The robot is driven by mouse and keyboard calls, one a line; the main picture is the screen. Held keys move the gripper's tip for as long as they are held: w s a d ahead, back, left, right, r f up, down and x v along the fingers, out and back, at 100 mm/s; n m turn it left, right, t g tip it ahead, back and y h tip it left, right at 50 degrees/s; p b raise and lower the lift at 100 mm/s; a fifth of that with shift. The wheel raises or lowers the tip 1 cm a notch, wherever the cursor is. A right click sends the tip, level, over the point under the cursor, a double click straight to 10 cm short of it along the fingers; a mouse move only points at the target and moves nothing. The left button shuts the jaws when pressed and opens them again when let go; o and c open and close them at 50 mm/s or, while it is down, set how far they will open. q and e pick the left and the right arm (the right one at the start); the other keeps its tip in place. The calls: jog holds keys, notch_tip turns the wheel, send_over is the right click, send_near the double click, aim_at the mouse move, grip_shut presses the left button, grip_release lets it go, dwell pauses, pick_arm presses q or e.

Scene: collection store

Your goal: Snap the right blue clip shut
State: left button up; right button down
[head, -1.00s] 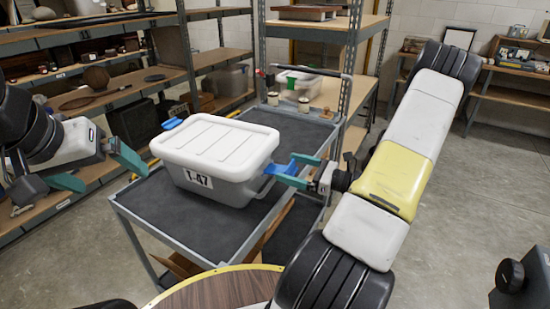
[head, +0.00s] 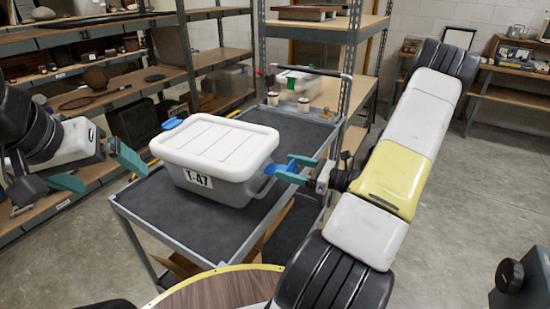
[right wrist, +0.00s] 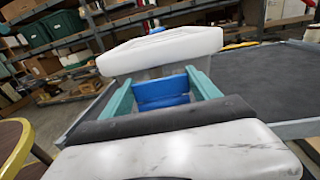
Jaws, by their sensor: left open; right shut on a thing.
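A grey box (head: 215,190) with a white lid (head: 215,144) and a T-47 label stands on the grey cart (head: 150,213). The right blue clip (head: 279,168) is at the box's right end; it also shows in the right wrist view (right wrist: 160,92). My right gripper (head: 290,171) is shut on this clip, a teal finger on either side. Whether the clip is latched to the lid, I cannot tell. The left blue clip (head: 172,124) sticks out at the box's left end. My left gripper (head: 106,172) is open and empty, left of the box and apart from it.
Small jars (head: 303,105) stand at the cart's far end, near its handle (head: 310,70). Shelving (head: 110,80) stands behind and left of the cart. A round wooden table (head: 225,292) is in front. The cart's near surface is clear.

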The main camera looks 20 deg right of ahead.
jog(key=shift+r, duration=0.1)
jog(key=shift+w+a+r+g+h, duration=0.25)
jog(key=shift+r+g+h, duration=0.3)
jog(key=shift+h, duration=0.05)
jog(key=shift+w+a+r+g+h, duration=0.2)
jog(key=shift+r+g+h, duration=0.3)
jog(key=shift+g+h, duration=0.1)
jog(key=shift+w+a+r+g+h, duration=0.4)
jog(key=shift+r+g+h, duration=0.15)
jog(key=shift+g+h, duration=0.3)
jog(key=shift+w+a+r, duration=0.2)
jog(key=shift+r, duration=0.05)
jog(key=shift+a, duration=0.2)
